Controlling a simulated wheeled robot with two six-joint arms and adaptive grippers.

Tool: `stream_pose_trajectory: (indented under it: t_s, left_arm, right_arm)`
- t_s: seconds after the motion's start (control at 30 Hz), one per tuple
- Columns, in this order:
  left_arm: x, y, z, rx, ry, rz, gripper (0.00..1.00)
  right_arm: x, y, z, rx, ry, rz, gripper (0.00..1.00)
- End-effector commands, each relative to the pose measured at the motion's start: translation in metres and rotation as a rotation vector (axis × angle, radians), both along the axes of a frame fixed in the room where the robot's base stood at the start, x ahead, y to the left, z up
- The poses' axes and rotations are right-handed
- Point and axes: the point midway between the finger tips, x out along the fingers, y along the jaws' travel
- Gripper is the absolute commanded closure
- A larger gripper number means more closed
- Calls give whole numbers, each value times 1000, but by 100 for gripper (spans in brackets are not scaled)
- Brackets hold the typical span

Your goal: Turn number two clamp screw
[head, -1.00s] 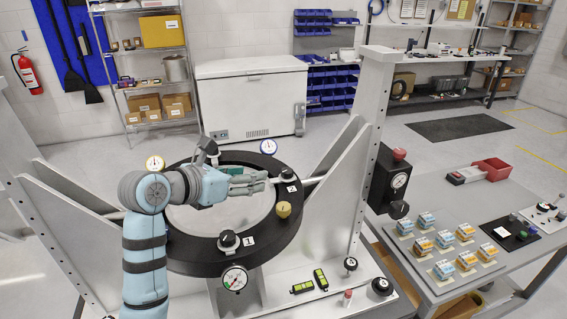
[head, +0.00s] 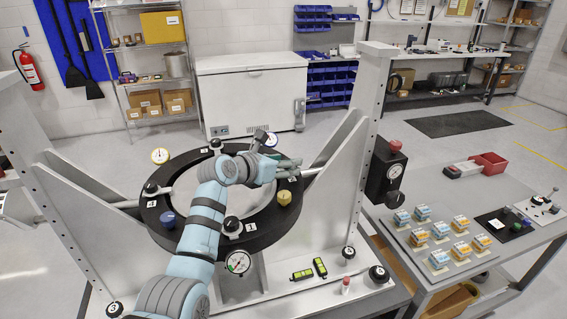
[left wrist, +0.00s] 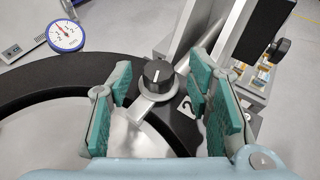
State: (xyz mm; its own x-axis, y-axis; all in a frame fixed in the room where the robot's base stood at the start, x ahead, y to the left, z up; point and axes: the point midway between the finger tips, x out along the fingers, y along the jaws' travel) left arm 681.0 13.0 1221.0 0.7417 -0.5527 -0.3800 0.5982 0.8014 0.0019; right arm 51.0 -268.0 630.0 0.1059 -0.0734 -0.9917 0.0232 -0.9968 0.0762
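The number two clamp screw has a dark round knob (left wrist: 157,73) with a white line, on a metal clamp arm over the black ring (left wrist: 60,88). A label "2" (left wrist: 187,106) lies beside it in the left wrist view. My left gripper (left wrist: 160,88) is open, its teal fingers apart on either side of the knob in that view, with nothing between them in contact. In the head view my left gripper (head: 286,163) is at the ring's upper right and seems to hide the knob. The ring (head: 178,238) also shows there. My right gripper is not in view.
The number one knob (head: 231,224), a blue knob (head: 168,219) and a yellow knob (head: 284,197) sit on the ring. Dial gauges (head: 238,262) stand around it. Grey fixture side plates (head: 330,190) flank it. A side table (head: 505,262) is at right.

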Motion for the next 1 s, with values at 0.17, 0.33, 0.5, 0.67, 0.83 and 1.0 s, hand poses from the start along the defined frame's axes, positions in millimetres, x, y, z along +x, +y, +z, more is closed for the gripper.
stream_pose_trajectory:
  t_s: [0.17,0.33,0.5,0.67,0.83,1.0]
  left_arm:
    - [0,0,0,-1,1,0,83]
    - [0,0,-1,0,2,-1,100]
    - [2,2,-2,5,9,-69,100]
    - [4,3,-5,6,9,-209,100]
    - [3,4,-3,1,3,-276,100]
    - [3,4,-2,1,4,-282,100]
  right_arm:
    - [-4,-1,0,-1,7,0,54]
    - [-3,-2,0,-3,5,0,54]
    - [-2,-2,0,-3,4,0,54]
    - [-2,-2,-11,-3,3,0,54]
    - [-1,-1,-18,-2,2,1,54]
    - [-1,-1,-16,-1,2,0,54]
